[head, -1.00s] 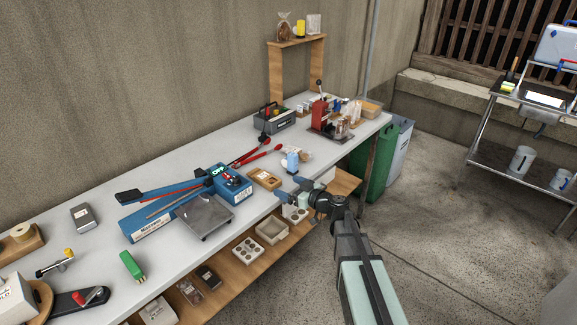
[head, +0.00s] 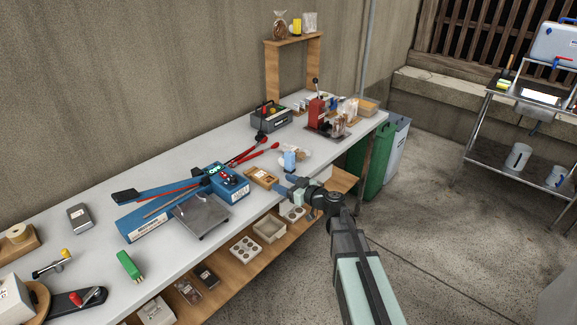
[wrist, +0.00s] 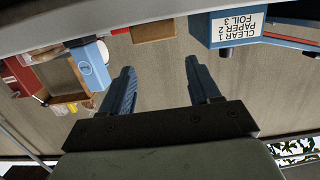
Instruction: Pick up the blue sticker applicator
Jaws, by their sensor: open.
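The blue sticker applicator (head: 290,160) appears to be the small light-blue upright thing near the table's front edge in the head view. In the wrist view, which is upside down, a blue block with a pale round mark (wrist: 93,65) at upper left looks like the same thing. My gripper (head: 281,185) is at the table's front edge, in front of the applicator and apart from it. In the wrist view my gripper (wrist: 160,69) has its two blue fingers spread, with nothing between them. The applicator is outside the fingers, to the left.
A wooden tray (head: 262,178) lies left of the applicator, with a blue sealer (head: 228,184) beyond it; its label (wrist: 237,27) shows in the wrist view. A clear bag (head: 299,151) is close behind the applicator. A shelf (head: 222,272) with boxes runs below the table (head: 100,215).

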